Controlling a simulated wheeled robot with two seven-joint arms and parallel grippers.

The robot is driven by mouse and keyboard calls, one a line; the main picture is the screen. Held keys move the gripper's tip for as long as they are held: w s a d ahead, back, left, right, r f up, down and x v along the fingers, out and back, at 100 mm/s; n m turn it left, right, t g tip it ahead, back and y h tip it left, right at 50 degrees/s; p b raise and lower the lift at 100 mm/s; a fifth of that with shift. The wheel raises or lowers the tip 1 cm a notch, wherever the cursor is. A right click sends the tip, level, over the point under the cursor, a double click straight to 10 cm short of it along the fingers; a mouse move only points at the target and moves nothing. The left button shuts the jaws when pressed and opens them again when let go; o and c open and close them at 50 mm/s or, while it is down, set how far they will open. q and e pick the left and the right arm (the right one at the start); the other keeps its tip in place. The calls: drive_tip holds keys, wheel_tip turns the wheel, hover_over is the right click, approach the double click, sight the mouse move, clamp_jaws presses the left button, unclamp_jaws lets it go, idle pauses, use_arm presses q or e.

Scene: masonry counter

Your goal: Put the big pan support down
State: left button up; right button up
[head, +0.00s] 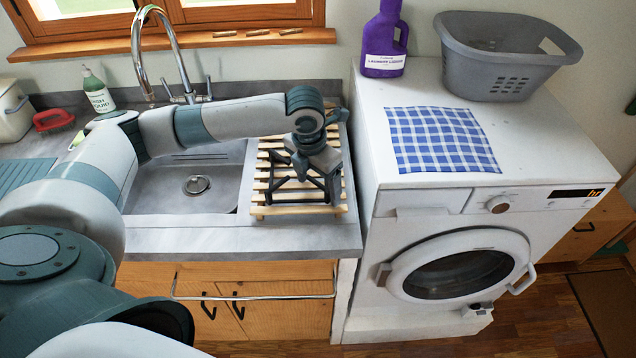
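The big pan support (287,185) is a dark, angular metal frame at the wooden slatted rack (262,197), right of the sink. My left gripper (318,163) is directly above the support and overlaps its upper part in the picture. The fingertips blend with the dark bars, so I cannot tell whether they are shut on one. I also cannot tell whether the support rests on the slats or hangs just above them. My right gripper is not in view.
The steel sink (160,192) with its tap (170,60) lies left of the rack. Right of it stands the white washing machine (400,200) with a blue checked cloth (440,138), a purple detergent bottle (384,45) and a grey basket (505,60). The counter's front strip is clear.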

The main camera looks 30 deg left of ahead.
use_arm(q)
drive_tip(key=shift+r, duration=0.1)
drive_tip(key=shift+r, duration=0.5)
wheel_tip(320, 180, up, 11)
drive_tip(key=s+b, duration=0.1)
drive_tip(key=b, duration=0.2)
drive_tip(key=shift+s+a, duration=0.2)
drive_tip(key=shift+s, duration=0.15)
drive_tip(key=shift+f, duration=0.1)
